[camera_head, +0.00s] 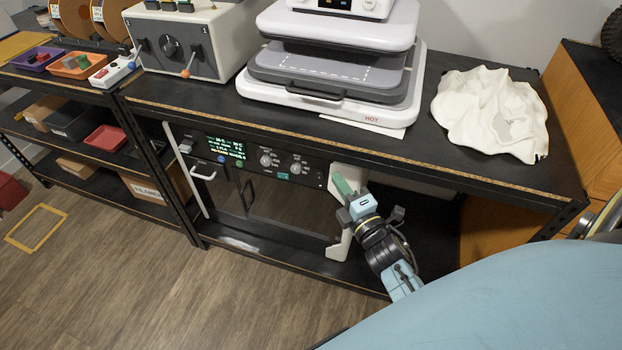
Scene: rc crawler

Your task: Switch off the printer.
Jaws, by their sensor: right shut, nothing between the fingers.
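The machine that looks like the printer stands on the shelf under the worktop, with white side frames and a dark front panel (250,162). Its panel has a lit display (225,148), two round knobs (267,160), and small coloured buttons. A white handle (203,175) is at its left. My right gripper (341,184) is shut and empty in front of the panel's right end, by the white right side frame (338,245). The gripper hides part of that end, and I cannot tell if it touches. No power switch can be made out clearly. My left gripper is out of view.
A heat press marked HOT (412,85) stands on the black worktop (560,170) above, with a crumpled white cloth (490,112) to its right. A grey control box (215,35) with levers is at left. The worktop edge overhangs the machine.

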